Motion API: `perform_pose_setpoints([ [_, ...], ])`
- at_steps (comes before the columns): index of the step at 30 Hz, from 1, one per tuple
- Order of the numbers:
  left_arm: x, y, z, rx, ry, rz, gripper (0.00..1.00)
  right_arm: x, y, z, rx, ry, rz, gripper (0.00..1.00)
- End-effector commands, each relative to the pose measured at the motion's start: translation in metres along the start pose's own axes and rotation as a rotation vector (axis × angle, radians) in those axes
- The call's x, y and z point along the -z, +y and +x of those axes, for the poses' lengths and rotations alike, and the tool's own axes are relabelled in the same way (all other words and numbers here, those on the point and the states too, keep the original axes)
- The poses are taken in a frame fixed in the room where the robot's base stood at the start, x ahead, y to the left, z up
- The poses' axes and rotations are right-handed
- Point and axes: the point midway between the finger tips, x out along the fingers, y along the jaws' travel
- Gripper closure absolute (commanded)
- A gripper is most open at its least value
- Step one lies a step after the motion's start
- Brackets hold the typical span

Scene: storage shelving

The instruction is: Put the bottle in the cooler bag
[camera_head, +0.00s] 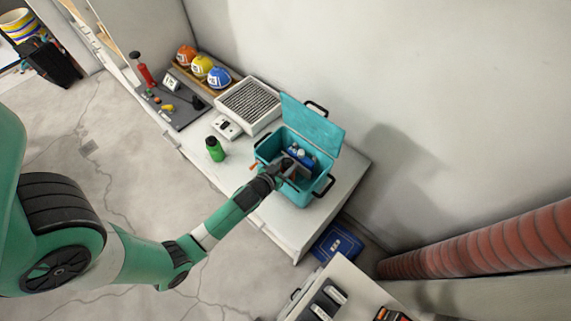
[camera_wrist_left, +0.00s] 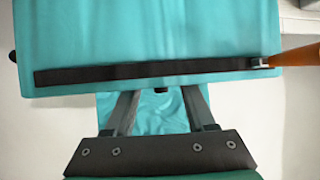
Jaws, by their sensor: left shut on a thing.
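The teal cooler bag (camera_head: 297,194) stands on the white table with its lid (camera_head: 311,124) raised. A blue and white item (camera_head: 300,155) lies inside it. A green bottle with a dark cap (camera_head: 214,149) stands upright on the table to the left of the bag. My left gripper (camera_head: 288,172) is over the bag's opening, apart from the green bottle. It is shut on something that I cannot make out. In the left wrist view, teal surfaces (camera_wrist_left: 150,35) fill much of the picture, with a long black bar (camera_wrist_left: 150,70) across them. The fingertips are hidden there.
An orange piece (camera_head: 254,167) shows at the bag's left; an orange handle (camera_wrist_left: 298,58) shows in the left wrist view. A grey-topped box (camera_head: 249,104), a scale (camera_head: 227,127) and several balls stand further left. A blue case (camera_head: 337,243) is below the table's right end.

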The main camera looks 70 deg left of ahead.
Motion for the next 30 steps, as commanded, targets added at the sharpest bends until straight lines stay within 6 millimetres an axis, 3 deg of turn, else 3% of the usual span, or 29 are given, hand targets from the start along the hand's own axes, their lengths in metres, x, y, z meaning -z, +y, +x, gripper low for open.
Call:
perform_pose_setpoints([
  [1,0.002,0.000,0.000,0.000,0.002,0.000,1.00,0.001,0.000,0.001,0.000,0.000,0.000,0.55],
  [2,0.001,0.000,0.000,0.000,0.000,0.000,0.41,0.001,0.000,0.001,0.000,0.000,0.000,0.55],
  [6,0.001,0.000,0.000,0.000,0.000,0.000,0.16,0.001,0.000,0.001,0.000,0.000,0.000,0.55],
  [15,0.002,0.000,-0.001,0.000,0.000,0.000,0.15,0.001,0.000,0.002,0.000,0.000,0.000,0.55],
  [20,0.018,0.000,-0.010,0.000,0.000,0.000,0.15,0.013,0.000,0.015,0.000,0.000,0.000,0.55],
  [30,0.010,0.001,-0.091,-0.002,-0.001,0.003,0.15,0.012,0.000,0.013,0.000,0.000,0.000,0.55],
])
